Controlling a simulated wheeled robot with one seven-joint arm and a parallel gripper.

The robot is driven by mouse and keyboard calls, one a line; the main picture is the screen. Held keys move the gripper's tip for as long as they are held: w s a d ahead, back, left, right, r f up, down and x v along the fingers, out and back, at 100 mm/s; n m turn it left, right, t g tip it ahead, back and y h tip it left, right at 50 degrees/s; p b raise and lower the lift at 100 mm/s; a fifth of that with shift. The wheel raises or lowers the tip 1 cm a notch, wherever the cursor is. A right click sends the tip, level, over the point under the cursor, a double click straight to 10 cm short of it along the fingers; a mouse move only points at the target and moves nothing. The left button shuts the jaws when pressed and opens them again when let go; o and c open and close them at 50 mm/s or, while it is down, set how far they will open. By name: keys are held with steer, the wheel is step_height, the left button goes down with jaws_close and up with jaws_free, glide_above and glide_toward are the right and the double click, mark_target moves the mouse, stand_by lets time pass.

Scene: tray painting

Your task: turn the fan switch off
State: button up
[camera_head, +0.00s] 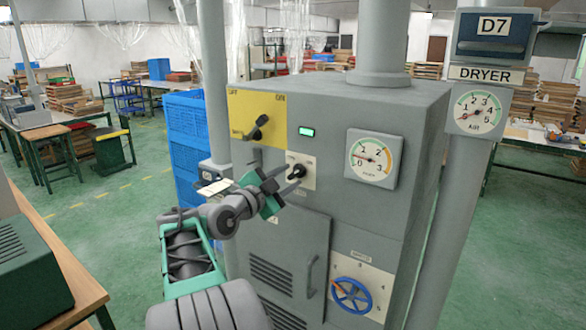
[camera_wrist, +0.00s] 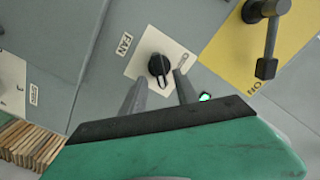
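The fan switch is a black rotary knob (camera_wrist: 159,66) on a cream plate marked FAN (camera_wrist: 143,58), on the front of the grey dryer cabinet (camera_head: 345,120). In the head view the knob (camera_head: 297,171) sits below the green lamp, partly hidden by my fingers. My gripper (camera_head: 287,181) is in front of the plate, its fingers pointing at it. In the wrist view its two grey fingers (camera_wrist: 160,84) are apart, with the knob just beyond and between their tips. I cannot tell whether either finger touches the knob.
A yellow plate with a black lever (camera_head: 258,127) is up and left of the knob. A green lamp (camera_head: 306,131), a round gauge (camera_head: 373,159) and a blue handwheel (camera_head: 351,295) are on the cabinet. Blue crates (camera_head: 186,135) stand behind at left.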

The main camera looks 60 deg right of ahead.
mark_target(296, 173)
steer(key=shift+s+d+p, duration=0.2)
steer(key=shift+d+p, duration=0.1)
steer(key=shift+d, duration=1.05)
steer(key=shift+c, duration=0.6)
jaws_close()
